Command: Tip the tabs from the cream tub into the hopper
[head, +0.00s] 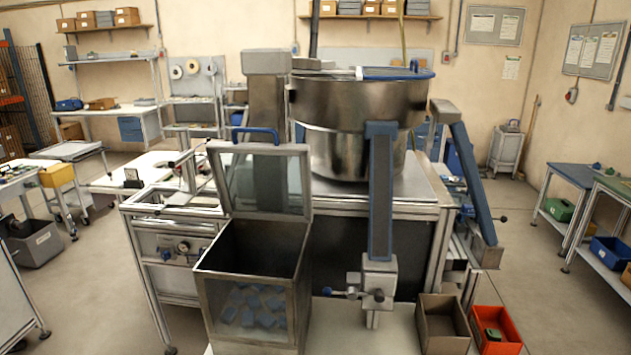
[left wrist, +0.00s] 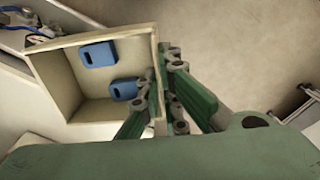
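The cream tub (left wrist: 102,36) shows in the left wrist view, with two blue tabs (left wrist: 98,55) lying inside it, apart from each other. My left gripper (left wrist: 163,98) is shut on the tub's near-right wall. The tub and both my grippers are out of the head view. The hopper (head: 205,290) is a square metal bin with a clear front, at the lower middle of the head view. Its clear lid (head: 262,182) with a blue handle stands raised at the back, so the top is open. Several blue-grey tabs lie at its bottom.
A large steel bowl (head: 345,105) stands on the machine behind the hopper. A blue-faced post (head: 381,190) rises to the hopper's right. A brown bin (head: 442,325) and a red bin (head: 498,330) sit at the front right. Open floor lies to the left.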

